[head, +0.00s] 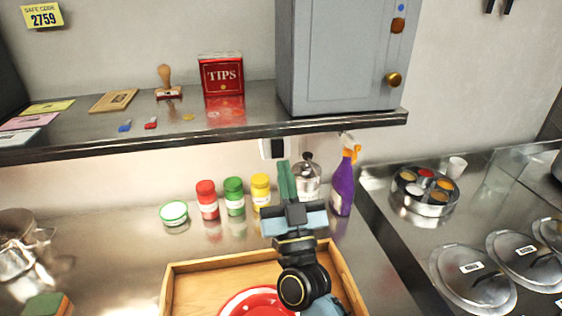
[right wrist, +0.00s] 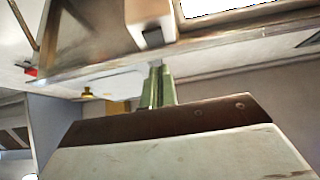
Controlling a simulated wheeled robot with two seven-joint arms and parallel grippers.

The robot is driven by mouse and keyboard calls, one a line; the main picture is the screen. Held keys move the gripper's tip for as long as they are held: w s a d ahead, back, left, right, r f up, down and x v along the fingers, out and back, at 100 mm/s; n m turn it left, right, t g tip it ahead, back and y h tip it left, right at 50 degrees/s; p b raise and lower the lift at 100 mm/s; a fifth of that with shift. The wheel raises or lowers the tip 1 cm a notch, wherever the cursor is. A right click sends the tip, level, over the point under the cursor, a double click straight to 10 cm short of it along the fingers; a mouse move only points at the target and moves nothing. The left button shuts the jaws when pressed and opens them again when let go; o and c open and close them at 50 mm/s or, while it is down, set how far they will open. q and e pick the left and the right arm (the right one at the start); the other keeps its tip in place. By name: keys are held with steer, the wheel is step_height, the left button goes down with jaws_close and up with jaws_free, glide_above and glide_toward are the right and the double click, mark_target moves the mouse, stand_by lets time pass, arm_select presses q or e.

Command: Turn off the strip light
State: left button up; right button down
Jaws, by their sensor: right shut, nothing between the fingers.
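My right gripper (head: 285,172) is shut and empty, its green fingers pointing at the wall under the shelf. In the head view a small white box with a dark face (head: 273,148) shows just under the shelf, beside the fingertips. In the right wrist view the fingers (right wrist: 159,85) are together. A pale box with a dark switch-like face (right wrist: 151,32) is beyond them, apparently apart from the tips. Next to it a bright white panel (right wrist: 225,7), seemingly the strip light, glows. My left gripper is not in view.
The metal shelf (head: 230,130) overhangs the fingers, with a grey safe (head: 340,60) and red tips box (head: 221,75) on it. A wooden tray (head: 205,270) lies in front.

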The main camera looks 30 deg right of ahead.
steer(key=shift+w+d+f, duration=0.15)
steer(key=shift+w, duration=0.4)
steer(key=shift+w+d+f, duration=0.1)
steer(key=shift+w+d, duration=0.05)
steer(key=shift+w, duration=0.45)
steer(key=shift+w+d+f, duration=0.15)
steer(key=shift+w, duration=0.4)
steer(key=shift+w+f+t+b, duration=0.25)
steer(key=shift+f+t+b, duration=0.1)
steer(key=shift+b, duration=0.7)
steer(key=shift+r, duration=0.25)
steer(key=shift+s+a+f+p, duration=0.15)
steer(key=shift+s+p, duration=0.25)
steer(key=shift+s, duration=0.1)
steer(key=b, duration=0.3)
glide_toward(278, 151)
steer(key=v, duration=0.6)
steer(key=shift+s+f, duration=0.25)
steer(key=shift+f, duration=0.1)
